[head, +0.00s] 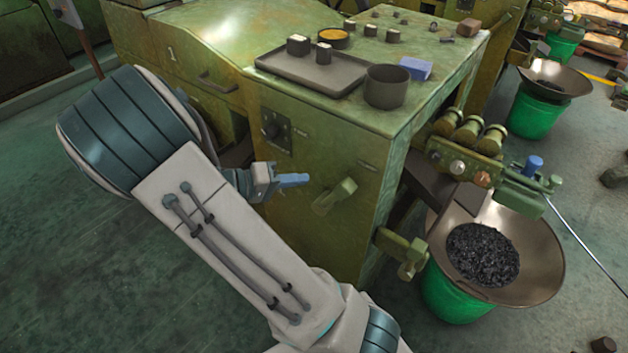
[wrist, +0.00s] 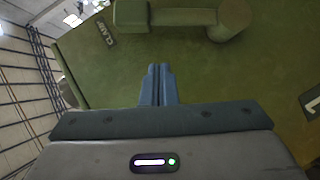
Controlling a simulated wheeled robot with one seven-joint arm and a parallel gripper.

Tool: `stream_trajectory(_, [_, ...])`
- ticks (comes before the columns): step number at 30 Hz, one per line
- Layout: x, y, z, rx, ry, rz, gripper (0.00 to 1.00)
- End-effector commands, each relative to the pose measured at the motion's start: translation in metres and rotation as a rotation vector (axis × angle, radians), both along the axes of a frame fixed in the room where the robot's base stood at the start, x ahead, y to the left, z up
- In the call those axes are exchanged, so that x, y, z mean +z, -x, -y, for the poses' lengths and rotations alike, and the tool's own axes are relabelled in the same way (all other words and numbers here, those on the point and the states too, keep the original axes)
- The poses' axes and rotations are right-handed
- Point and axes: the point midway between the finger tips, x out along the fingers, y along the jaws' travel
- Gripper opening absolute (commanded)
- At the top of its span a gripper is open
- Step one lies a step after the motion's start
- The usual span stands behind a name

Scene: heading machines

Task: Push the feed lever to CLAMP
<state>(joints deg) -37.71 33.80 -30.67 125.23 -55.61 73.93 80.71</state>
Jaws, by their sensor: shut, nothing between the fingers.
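The feed lever (head: 335,196) is a green handle on the front of the green machine cabinet. It also shows along the top edge of the wrist view (wrist: 172,14), with a rounded boss at its right end. A small CLAMP label (wrist: 105,35) is on the panel near the lever's left end in that view. My gripper (head: 304,179) has blue fingers held together with nothing between them. It is just left of the lever in the head view, apart from it. In the wrist view the fingertips (wrist: 160,68) point toward the panel below the lever, with a gap.
A dark dial plate (head: 276,131) is on the cabinet's front, up and left of the lever. A tray (head: 310,75) and a dark cup (head: 387,86) stand on top. A brown pan (head: 540,260) of dark pieces is at right. Open floor (head: 60,240) is at left.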

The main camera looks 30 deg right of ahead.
Motion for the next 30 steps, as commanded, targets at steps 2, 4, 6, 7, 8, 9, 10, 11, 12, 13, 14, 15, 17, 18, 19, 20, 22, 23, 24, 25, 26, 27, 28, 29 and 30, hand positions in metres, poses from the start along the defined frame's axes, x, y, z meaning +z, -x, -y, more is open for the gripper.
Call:
stream_trajectory(2, [0.006, -0.004, -0.019, 0.003, -0.001, 0.003, 0.0])
stream_trajectory(4, [0.01, -0.007, -0.032, 0.001, -0.001, 0.004, 0.0])
stream_trajectory(6, [0.013, -0.009, -0.044, -0.001, -0.002, 0.002, 0.0])
stream_trajectory(7, [0.015, -0.009, -0.049, -0.001, -0.001, 0.002, 0.0])
stream_trajectory(8, [0.016, -0.01, -0.053, -0.001, -0.001, 0.003, 0.0])
stream_trajectory(9, [0.017, -0.011, -0.057, -0.002, 0.0, 0.003, 0.0])
stream_trajectory(10, [0.018, -0.011, -0.06, -0.003, 0.0, 0.003, 0.0])
stream_trajectory(11, [0.019, -0.012, -0.063, -0.003, 0.0, 0.003, 0.0])
stream_trajectory(12, [0.019, -0.012, -0.066, -0.003, 0.0, 0.003, 0.0])
stream_trajectory(13, [0.02, -0.013, -0.067, -0.003, 0.0, 0.003, 0.0])
stream_trajectory(14, [0.02, -0.013, -0.069, -0.003, 0.0, 0.003, 0.0])
stream_trajectory(15, [0.021, -0.013, -0.07, -0.002, 0.0, 0.002, 0.0])
stream_trajectory(17, [0.021, -0.013, -0.07, -0.003, 0.0, 0.001, 0.0])
stream_trajectory(18, [0.021, -0.013, -0.07, -0.004, 0.0, 0.001, 0.0])
stream_trajectory(19, [0.021, -0.013, -0.07, -0.004, 0.0, 0.001, 0.0])
stream_trajectory(20, [0.021, -0.013, -0.07, -0.004, 0.0, 0.001, 0.0])
stream_trajectory(22, [0.021, -0.013, -0.07, -0.003, 0.0, 0.001, 0.0])
stream_trajectory(23, [0.021, -0.013, -0.07, -0.003, 0.0, 0.001, 0.0])
stream_trajectory(24, [0.021, -0.013, -0.07, -0.003, 0.0, 0.001, 0.0])
stream_trajectory(25, [0.021, -0.013, -0.07, -0.003, 0.0, 0.001, 0.0])
stream_trajectory(26, [0.021, -0.013, -0.07, -0.003, 0.0, 0.001, 0.0])
stream_trajectory(27, [0.021, -0.013, -0.07, -0.003, 0.0, 0.001, 0.0])
stream_trajectory(28, [0.021, -0.013, -0.07, -0.003, 0.0, 0.001, 0.0])
stream_trajectory(29, [0.021, -0.013, -0.07, -0.003, 0.0, 0.001, 0.0])
stream_trajectory(30, [0.021, -0.013, -0.07, -0.004, -0.001, 0.001, 0.0])
